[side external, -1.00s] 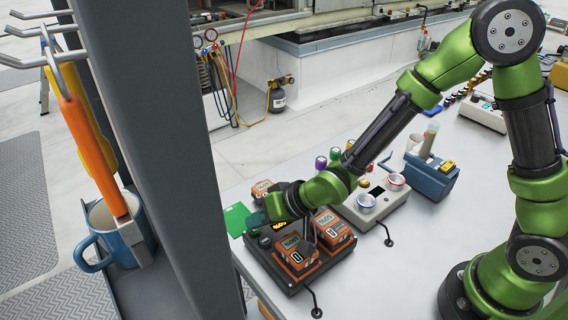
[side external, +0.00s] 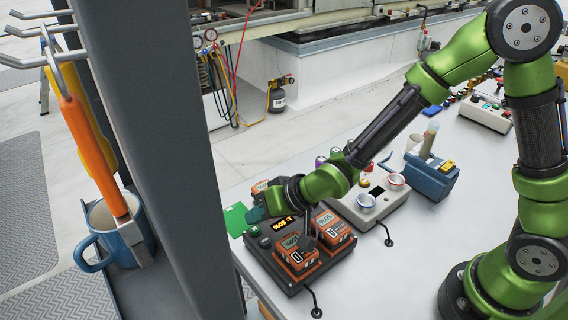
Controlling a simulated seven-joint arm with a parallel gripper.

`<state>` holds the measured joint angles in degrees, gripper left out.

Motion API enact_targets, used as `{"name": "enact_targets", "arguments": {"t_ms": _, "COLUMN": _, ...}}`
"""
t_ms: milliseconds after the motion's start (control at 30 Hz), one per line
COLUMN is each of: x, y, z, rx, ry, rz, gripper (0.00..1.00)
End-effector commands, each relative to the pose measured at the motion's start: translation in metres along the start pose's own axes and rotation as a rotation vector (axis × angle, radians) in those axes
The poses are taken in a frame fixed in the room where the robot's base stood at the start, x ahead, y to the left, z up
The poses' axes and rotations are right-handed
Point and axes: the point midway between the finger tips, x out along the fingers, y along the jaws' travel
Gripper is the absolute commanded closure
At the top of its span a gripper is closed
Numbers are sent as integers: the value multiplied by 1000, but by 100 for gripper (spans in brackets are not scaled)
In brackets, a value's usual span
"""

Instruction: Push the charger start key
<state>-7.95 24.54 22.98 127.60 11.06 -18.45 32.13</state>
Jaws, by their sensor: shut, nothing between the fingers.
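The charger (side external: 262,254) is a black multi-bay base on the bench, with orange handheld units standing in it. A yellow lit display (side external: 285,225) shows near its back left. Small round keys (side external: 264,242) sit at its left end; I cannot read their labels, so I cannot tell which is the start key. My gripper (side external: 307,243) points down over the charger, beside the front orange unit (side external: 296,254). Its dark fingers are shut and empty. I cannot tell whether the tips touch anything. My wrist hides the back of the charger.
A grey box (side external: 372,214) with small round cups stands right of the charger, and a blue device (side external: 430,177) is beyond it. A green card (side external: 236,219) lies at left. A dark post (side external: 150,110) and a blue mug (side external: 118,240) are in the left foreground.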

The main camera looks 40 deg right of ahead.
Motion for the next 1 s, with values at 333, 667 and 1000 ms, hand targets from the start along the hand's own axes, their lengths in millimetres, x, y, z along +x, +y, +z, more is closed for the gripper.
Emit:
{"name": "enact_targets", "arguments": {"t_ms": 333, "x": -17, "y": -12, "z": -14, "rx": 1, "ry": 4, "rz": 0, "gripper": 100}}
{"name": "enact_targets", "arguments": {"t_ms": 667, "x": -34, "y": -25, "z": -26, "rx": 1, "ry": 2, "rz": 0, "gripper": 100}}
{"name": "enact_targets", "arguments": {"t_ms": 1000, "x": -35, "y": -25, "z": -26, "rx": 1, "ry": 0, "rz": 0, "gripper": 100}}
